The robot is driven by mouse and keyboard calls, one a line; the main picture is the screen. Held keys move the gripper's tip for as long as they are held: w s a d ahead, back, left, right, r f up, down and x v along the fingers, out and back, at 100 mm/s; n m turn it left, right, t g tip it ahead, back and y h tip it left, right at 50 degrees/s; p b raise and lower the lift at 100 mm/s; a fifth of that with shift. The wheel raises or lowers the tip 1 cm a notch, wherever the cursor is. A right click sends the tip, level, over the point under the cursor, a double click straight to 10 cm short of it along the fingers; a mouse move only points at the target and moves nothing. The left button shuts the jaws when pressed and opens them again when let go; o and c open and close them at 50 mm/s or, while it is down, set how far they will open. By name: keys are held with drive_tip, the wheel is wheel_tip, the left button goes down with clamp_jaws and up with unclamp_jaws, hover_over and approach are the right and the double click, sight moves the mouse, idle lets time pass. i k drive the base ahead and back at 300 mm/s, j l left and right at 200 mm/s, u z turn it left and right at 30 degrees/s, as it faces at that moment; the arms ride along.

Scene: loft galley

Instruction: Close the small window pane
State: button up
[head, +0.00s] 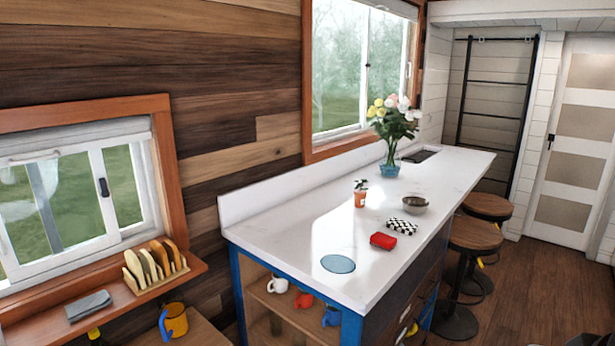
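The small window (165,165) is at the left, in an orange-brown wood frame on the plank wall. Its white sliding pane has a white upright stile (101,205) with a dark handle (103,187). Glass and green outdoors show on both sides of this stile. A grey upright bar (45,205) shows through the left part of the window. I cannot tell from this view how far the pane stands open. My gripper is not in view.
The sill shelf (195,266) below the window holds a rack of plates (155,268) and a grey folded cloth (88,306). The white counter (285,240) with several objects is to the right. Stools (474,235) stand beyond it.

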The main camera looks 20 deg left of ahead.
sight(14, 272)
drive_tip(key=u, duration=1.85)
drive_tip(key=i+l+u, duration=0.1)
drive_tip(key=i+u, duration=0.25)
drive_tip(key=u, duration=0.15)
drive_tip(key=i+l, duration=0.15)
drive_tip(key=i, duration=0.2)
drive_tip(key=i+l, duration=0.2)
drive_tip(key=i, duration=0.2)
